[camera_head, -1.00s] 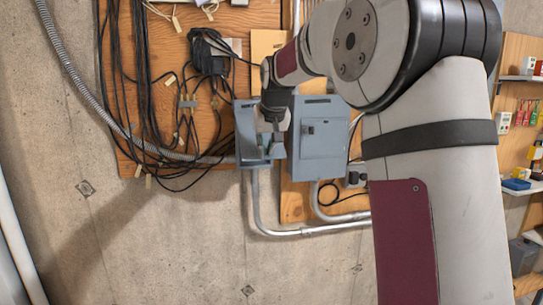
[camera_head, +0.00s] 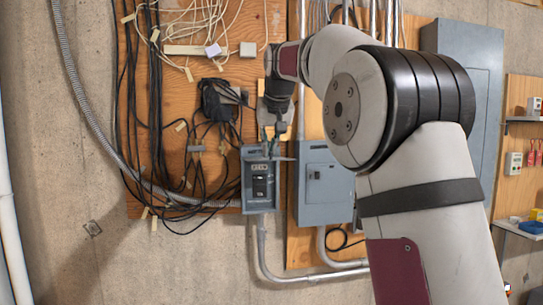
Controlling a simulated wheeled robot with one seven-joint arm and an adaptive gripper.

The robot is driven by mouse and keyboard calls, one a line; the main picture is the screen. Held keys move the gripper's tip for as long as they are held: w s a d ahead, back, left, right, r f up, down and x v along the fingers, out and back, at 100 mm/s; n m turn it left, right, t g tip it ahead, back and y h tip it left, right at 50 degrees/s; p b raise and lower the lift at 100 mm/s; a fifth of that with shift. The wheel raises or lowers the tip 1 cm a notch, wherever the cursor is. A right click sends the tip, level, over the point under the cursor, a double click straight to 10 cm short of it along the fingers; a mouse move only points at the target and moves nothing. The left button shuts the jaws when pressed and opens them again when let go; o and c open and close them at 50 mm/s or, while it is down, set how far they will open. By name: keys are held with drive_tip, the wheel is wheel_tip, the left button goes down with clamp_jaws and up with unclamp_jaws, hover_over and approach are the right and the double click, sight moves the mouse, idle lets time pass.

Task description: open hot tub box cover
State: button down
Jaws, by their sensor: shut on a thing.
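The hot tub box (camera_head: 260,205) is the smaller grey box on the wooden panel, left of my arm. Its front is uncovered, and a black breaker with pale labels shows inside. A grey plate that looks like its raised cover (camera_head: 268,108) stands above the box, partly hidden behind my wrist. My gripper (camera_head: 274,138) points down at the box's top edge. It is shut on the cover; the exact grip is small and partly hidden.
A second grey box (camera_head: 324,184) with a closed front stands just to the right, partly behind my arm. Black cables (camera_head: 150,110) hang at the left, and a black adapter (camera_head: 220,100) is beside my gripper. Conduit (camera_head: 300,276) runs below. A tall grey panel (camera_head: 470,70) is at the right.

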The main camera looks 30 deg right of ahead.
drive_tip(key=c, duration=2)
unclamp_jaws()
drive_tip(key=shift+w+d, duration=0.1)
drive_tip(key=o, duration=0.4)
drive_tip(key=shift+f, duration=0.1)
drive_tip(key=shift+d, duration=0.1)
drive_tip(key=shift+s, duration=0.2)
drive_tip(key=v, duration=1.2)
drive_tip(key=shift+w, duration=0.15)
